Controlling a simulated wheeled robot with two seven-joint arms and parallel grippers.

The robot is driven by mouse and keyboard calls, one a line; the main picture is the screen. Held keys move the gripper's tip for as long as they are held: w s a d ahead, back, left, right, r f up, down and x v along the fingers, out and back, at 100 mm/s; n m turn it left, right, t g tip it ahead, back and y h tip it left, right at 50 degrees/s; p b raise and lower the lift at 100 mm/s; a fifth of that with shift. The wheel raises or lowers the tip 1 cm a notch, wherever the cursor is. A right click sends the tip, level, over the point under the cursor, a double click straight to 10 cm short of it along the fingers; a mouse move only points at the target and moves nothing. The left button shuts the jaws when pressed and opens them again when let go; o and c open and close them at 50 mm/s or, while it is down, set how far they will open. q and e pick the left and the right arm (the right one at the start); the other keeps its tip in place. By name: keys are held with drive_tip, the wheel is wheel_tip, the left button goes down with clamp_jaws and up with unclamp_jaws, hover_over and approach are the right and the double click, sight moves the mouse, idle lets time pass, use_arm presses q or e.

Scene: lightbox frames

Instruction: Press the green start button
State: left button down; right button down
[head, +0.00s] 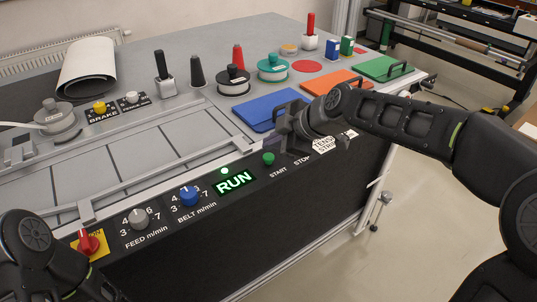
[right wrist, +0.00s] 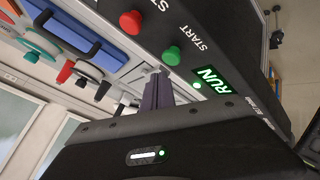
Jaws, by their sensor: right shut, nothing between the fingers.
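The green start button (head: 268,158) stands on the front panel of the console above the word START. It also shows in the right wrist view (right wrist: 171,55), uncovered. My right gripper (head: 271,147) is shut and empty, with its fingertips close behind and beside the button in the head view. In the right wrist view the shut fingers (right wrist: 157,90) show below the button, with a visible gap between. I cannot tell the exact distance. The RUN display (head: 234,181) is lit green, with a lit green lamp (head: 225,171) above it.
A red button (right wrist: 131,22) sits beside the green one, hidden behind my gripper in the head view. A blue knob (head: 189,196), a grey knob (head: 138,218) and a red switch (head: 88,243) line the panel. A blue folder-like case (head: 262,108) lies behind my gripper.

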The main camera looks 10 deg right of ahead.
sight(272, 158)
drive_tip(key=shift+r+p, duration=1.05)
drive_tip(key=shift+r, duration=1.2)
